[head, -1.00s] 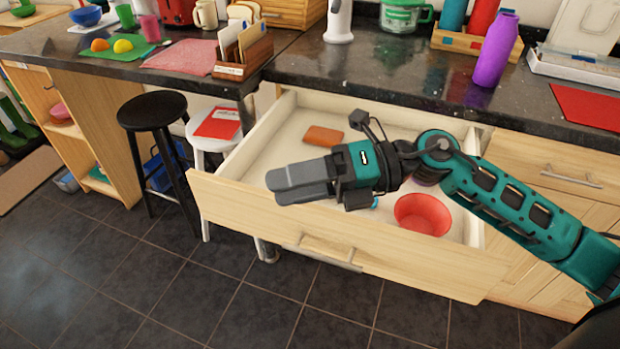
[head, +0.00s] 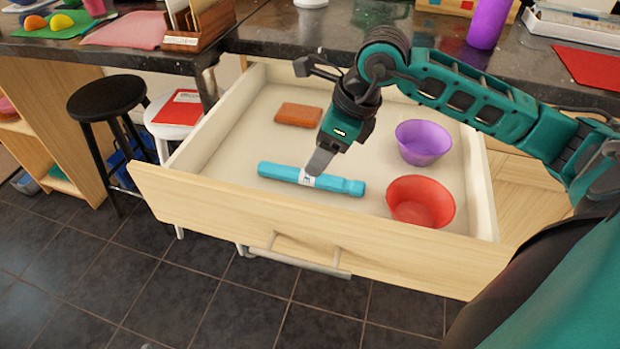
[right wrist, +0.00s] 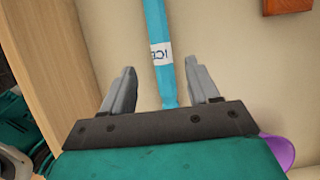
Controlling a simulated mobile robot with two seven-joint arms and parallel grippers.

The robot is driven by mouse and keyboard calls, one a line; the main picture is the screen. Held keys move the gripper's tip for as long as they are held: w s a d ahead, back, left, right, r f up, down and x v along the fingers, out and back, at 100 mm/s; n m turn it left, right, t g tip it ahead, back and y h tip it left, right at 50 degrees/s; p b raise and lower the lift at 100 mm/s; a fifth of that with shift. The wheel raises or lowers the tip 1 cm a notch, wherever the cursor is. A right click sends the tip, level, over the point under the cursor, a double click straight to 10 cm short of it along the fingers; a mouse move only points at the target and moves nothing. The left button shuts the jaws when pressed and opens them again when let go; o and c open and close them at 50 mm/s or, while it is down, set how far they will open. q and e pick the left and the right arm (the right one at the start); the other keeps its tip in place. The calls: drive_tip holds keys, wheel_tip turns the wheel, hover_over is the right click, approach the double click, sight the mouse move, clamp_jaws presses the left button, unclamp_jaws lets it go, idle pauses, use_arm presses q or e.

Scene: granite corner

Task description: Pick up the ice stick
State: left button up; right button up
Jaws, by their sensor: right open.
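The ice stick is a light blue bar (head: 338,185) with a white label, lying in the open drawer (head: 300,250) close to its front wall. My right gripper (head: 316,165) is over the middle of the stick, pointing down, fingertips near the label. In the right wrist view the ice stick (right wrist: 157,22) shows the label "ICE" and runs between the two open fingers of the gripper (right wrist: 161,82), touching neither that I can see. I cannot tell how high the fingertips are above the stick. My left gripper is not in view.
In the drawer are a brown block (head: 298,114) at the back left, a purple bowl (head: 423,142) and a red bowl (head: 420,202) on the right. A black stool (head: 108,97) and a white stool (head: 176,108) stand left of the drawer. The dark countertop (head: 290,38) is behind.

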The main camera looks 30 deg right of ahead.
sight(311, 178)
drive_tip(key=shift+d+b+x, duration=0.1)
drive_tip(key=shift+b+x, duration=0.15)
drive_tip(key=shift+x, duration=1.3)
drive_tip(key=shift+d+b+x, duration=0.15)
drive_tip(key=shift+b+x, duration=0.1)
drive_tip(key=shift+x, duration=1.35)
drive_tip(key=shift+s+f, duration=0.1)
drive_tip(key=shift+s, duration=0.05)
drive_tip(key=shift+c, duration=0.2)
clamp_jaws()
